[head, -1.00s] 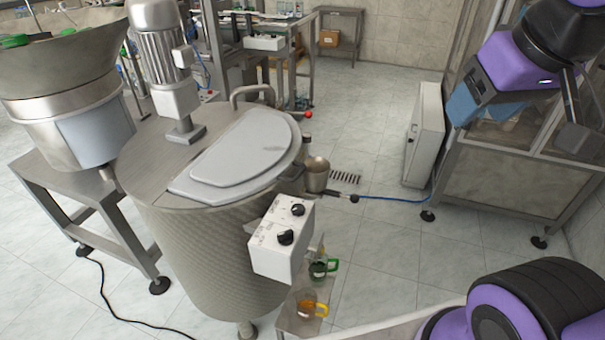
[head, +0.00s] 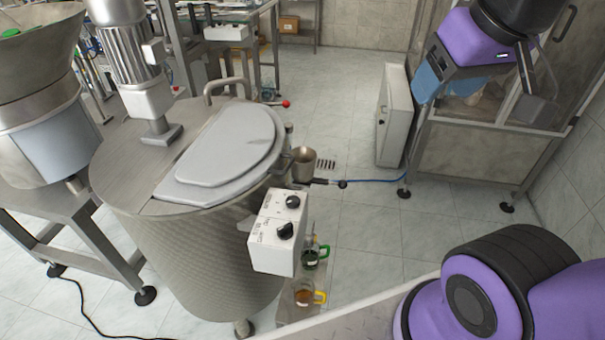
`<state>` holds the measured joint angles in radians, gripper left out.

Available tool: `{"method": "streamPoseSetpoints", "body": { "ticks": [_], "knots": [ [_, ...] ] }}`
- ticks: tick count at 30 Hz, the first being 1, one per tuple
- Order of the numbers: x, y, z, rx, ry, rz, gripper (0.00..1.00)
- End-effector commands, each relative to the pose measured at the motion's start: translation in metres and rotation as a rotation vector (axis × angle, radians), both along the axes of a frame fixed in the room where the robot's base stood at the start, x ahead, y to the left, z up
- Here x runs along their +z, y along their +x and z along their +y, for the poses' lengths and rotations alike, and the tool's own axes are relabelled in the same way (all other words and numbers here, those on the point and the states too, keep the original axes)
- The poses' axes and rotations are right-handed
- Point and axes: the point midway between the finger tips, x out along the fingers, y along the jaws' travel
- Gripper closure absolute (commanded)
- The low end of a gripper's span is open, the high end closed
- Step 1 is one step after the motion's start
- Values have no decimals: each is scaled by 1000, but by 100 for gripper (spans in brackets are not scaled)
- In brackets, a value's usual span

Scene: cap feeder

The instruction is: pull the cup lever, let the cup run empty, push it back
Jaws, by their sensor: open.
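The small metal cup (head: 304,165) sits at the right side of the big steel tank (head: 205,245), behind the white control box. A thin dark lever (head: 325,182) reaches right from the cup's base and ends in a black knob. It lies level with the cup's lower part. I cannot see what is inside the cup. My gripper (head: 480,95) hangs at the upper right, well apart from the cup and lever, in front of the glass cabinet. It is open, with nothing seen between its fingers.
The white control box (head: 277,232) with two black knobs juts from the tank. Below it, glass mugs with a green (head: 315,255) and a yellow handle (head: 308,294) stand on a low shelf. A white cabinet (head: 393,115) stands behind.

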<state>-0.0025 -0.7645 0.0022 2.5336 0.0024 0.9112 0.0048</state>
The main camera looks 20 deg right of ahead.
Motion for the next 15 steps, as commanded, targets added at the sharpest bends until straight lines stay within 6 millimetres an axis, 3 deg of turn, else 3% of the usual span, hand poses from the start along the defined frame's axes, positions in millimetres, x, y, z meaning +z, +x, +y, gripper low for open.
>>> {"method": "streamPoseSetpoints", "body": {
  "ticks": [1, 8, 15],
  "knots": [
    [0, 0, 0, 0, 0, 0, 44],
    [-3, 12, 0, -33, 32, 54, 97],
    [-18, 52, -5, -151, 155, 226, 100]
  ]
}}
